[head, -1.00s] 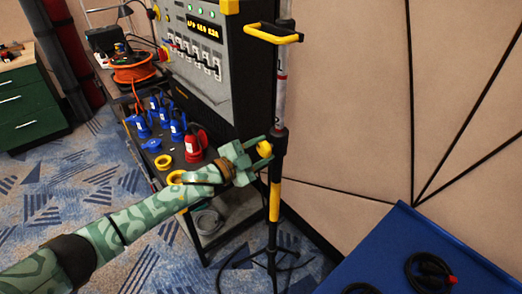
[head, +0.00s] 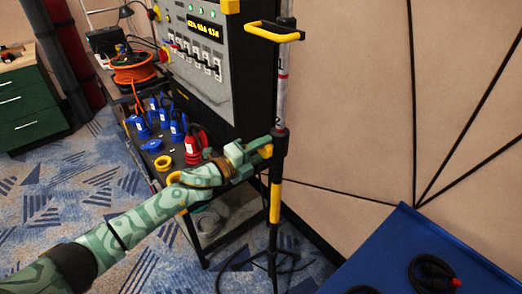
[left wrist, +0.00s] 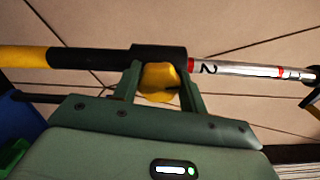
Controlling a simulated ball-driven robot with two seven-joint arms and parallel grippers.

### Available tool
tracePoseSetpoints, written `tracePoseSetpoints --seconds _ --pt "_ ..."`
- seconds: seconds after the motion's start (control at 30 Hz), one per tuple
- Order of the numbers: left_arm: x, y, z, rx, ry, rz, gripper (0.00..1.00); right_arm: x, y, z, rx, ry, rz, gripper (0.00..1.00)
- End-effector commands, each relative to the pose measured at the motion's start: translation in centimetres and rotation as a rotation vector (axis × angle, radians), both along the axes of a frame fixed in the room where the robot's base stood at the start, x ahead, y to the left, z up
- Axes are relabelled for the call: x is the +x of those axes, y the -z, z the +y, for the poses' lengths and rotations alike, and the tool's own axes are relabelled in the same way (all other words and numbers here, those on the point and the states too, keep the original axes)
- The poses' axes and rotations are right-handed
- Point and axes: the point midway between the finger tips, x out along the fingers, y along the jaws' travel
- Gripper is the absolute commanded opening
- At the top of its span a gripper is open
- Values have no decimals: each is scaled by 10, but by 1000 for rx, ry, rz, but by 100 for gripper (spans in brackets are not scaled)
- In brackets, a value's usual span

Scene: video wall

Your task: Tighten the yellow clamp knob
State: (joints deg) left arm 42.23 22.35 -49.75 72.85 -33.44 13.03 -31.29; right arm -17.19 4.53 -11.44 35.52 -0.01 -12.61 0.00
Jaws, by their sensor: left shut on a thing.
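The yellow clamp knob (left wrist: 160,80) sits at the black collar (left wrist: 158,55) of the upright pole, and in the head view only a bit of the knob (head: 266,151) shows. My left gripper (left wrist: 160,88) is shut on the knob, with one green finger on each side of it. In the head view the left gripper (head: 262,152) reaches the pole from the left. The pole's silver upper tube (head: 282,90) carries red marks and a digit, and its lower part has a yellow band (head: 275,202). My right gripper is not in view.
A yellow handle (head: 272,31) sticks out from the pole above the collar. Behind my arm are a control cabinet (head: 200,60) and a cart with blue plugs and a red plug (head: 194,146). A blue table (head: 420,255) with coiled cables stands at lower right.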

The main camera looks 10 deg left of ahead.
Motion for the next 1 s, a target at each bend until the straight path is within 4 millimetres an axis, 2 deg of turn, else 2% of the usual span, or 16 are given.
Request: tracePoseSetpoints --seconds 0.33,0.8,0.83,0.9,1.0 --pt "-1 2 0 79 0 -73 19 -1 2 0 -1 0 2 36" --pt "-1 2 0 89 1 -81 19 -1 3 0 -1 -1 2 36" --pt "-1 2 0 89 1 -81 48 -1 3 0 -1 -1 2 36" --pt "-1 2 0 88 1 -82 64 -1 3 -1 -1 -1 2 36" --pt "-1 1 0 86 0 -82 64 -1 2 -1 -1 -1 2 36"
